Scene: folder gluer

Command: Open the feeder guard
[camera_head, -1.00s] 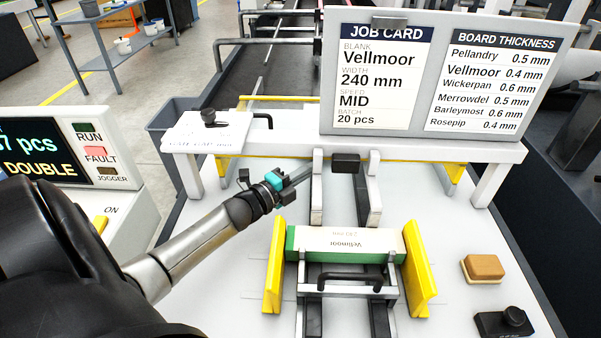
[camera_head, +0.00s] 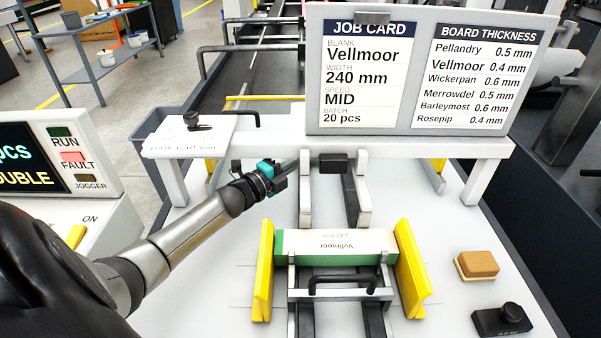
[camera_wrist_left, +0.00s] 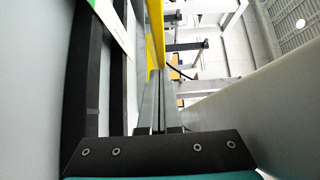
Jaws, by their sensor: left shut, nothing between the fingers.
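I cannot clearly pick out the feeder guard. Yellow edging, perhaps part of it, shows as a bar (camera_head: 265,97) behind the white crossbeam (camera_head: 400,149) and as a piece (camera_head: 440,165) below its right end. My left gripper (camera_head: 293,168) is shut and empty, just left of a black block (camera_head: 333,163) between two pale uprights under the beam. I cannot tell whether it touches anything. In the left wrist view the closed fingers (camera_wrist_left: 158,90) point towards a yellow strip (camera_wrist_left: 155,35). My right gripper is not in view.
The Vellmoor blank stack (camera_head: 335,243) sits between two yellow side guides (camera_head: 264,270), behind a black handle (camera_head: 343,280). A sponge-like block (camera_head: 478,264) and a black knob unit (camera_head: 502,318) lie right. The job card board (camera_head: 365,80) stands above the beam.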

